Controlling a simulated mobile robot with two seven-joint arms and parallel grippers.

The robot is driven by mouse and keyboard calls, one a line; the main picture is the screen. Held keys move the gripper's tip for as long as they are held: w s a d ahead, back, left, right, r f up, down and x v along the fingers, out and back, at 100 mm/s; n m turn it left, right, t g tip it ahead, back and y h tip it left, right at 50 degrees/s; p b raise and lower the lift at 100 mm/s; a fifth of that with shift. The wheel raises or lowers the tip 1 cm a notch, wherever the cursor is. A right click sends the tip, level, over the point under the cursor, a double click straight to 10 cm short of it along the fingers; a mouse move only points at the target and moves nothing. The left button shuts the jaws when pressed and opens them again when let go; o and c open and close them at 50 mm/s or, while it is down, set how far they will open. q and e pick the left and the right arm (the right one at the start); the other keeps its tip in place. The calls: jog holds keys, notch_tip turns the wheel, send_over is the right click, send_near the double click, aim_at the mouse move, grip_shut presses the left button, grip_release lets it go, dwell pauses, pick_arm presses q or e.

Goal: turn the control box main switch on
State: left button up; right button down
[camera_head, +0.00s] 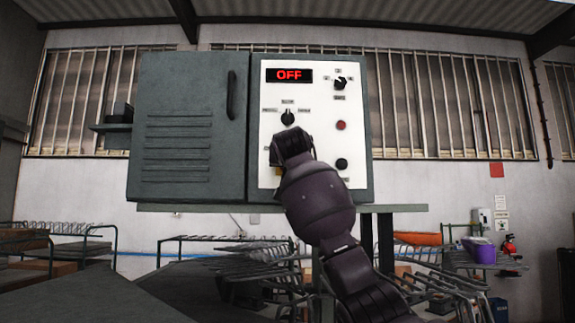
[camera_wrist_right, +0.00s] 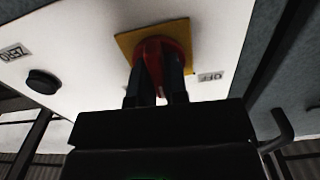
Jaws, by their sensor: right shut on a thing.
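The control box (camera_head: 185,130) has a white panel (camera_head: 315,110) whose display (camera_head: 289,75) reads OFF in red. The main switch is a red knob (camera_wrist_right: 152,66) on a yellow square plate (camera_wrist_right: 126,42), with a small label beside it that appears to read OFF. My right gripper (camera_wrist_right: 158,75) is shut on the red knob, a finger on each side of it. In the head view my right wrist hides the knob; only a bit of yellow plate (camera_head: 278,171) shows. My left gripper is not in view.
The panel also carries an upper black selector (camera_head: 340,83), a middle black selector (camera_head: 288,118), a red button (camera_head: 341,125) and a black button (camera_head: 342,163). A dark door handle (camera_head: 232,95) stands out left of the panel. Metal racks (camera_head: 400,265) stand below and behind.

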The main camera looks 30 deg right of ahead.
jog(key=m, duration=0.6)
jog(key=shift+d+f+m, duration=0.1)
jog(key=shift+m, duration=1.1)
jog(key=shift+s, duration=0.1)
jog(key=c, duration=1.1)
grip_release()
jog(key=shift+c, duration=0.2)
jog(key=shift+s, duration=0.15)
jog(key=b+v, duration=0.2)
jog(key=v, duration=0.8)
jog(key=shift+s+a, duration=0.2)
jog(key=shift+a, duration=0.05)
